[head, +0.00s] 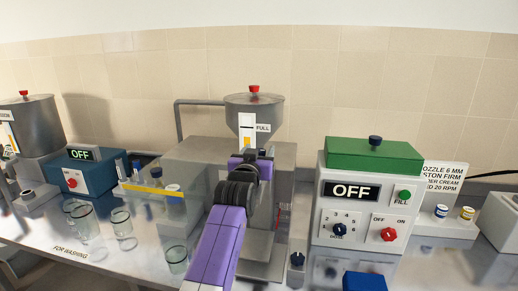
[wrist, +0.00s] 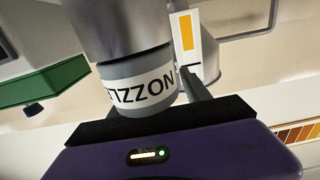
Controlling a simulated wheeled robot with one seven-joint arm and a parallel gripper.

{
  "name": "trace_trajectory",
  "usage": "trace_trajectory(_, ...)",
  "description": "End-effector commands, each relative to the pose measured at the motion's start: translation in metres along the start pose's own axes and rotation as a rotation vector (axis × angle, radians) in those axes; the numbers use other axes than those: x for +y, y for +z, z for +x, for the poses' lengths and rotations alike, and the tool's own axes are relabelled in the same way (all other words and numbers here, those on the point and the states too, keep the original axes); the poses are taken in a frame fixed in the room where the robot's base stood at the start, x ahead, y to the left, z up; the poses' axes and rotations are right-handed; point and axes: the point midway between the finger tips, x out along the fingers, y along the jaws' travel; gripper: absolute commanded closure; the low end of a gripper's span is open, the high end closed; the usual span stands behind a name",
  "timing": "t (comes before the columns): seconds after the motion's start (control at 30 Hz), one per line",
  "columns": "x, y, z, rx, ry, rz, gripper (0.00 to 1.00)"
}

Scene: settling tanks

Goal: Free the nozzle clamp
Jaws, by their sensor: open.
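The filling machine has a steel hopper (head: 253,107) with a red knob on top and a FULL tag. My purple gripper (head: 252,156) is just below the hopper and hides what lies behind it. In the wrist view a grey cylinder with a white nozzle label (wrist: 141,80) is close in front of my gripper's dark front edge. A short grey bar (wrist: 194,84) is beside the label; I cannot tell whether it is the clamp's handle or a finger. My gripper is open. I cannot tell whether it touches the nozzle, and the clamp is not clearly seen.
A control box (head: 361,205) with a green top and an OFF display stands right of the machine. A clear guard box (head: 160,205) and several glass jars stand to the left, beside a blue OFF unit (head: 88,171). A blue block (head: 364,281) is at the front.

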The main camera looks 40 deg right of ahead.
Motion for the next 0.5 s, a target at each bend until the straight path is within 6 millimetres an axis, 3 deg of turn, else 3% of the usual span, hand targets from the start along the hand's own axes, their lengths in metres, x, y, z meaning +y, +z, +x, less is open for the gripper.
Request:
trace_trajectory(0.27, 0.0004, -0.0001, 0.0021, 0.001, 0.001, 0.001, 0.45)
trace_trajectory(0.5, 0.0003, 0.0, 0.0019, 0.001, 0.0, 0.0, 0.9)
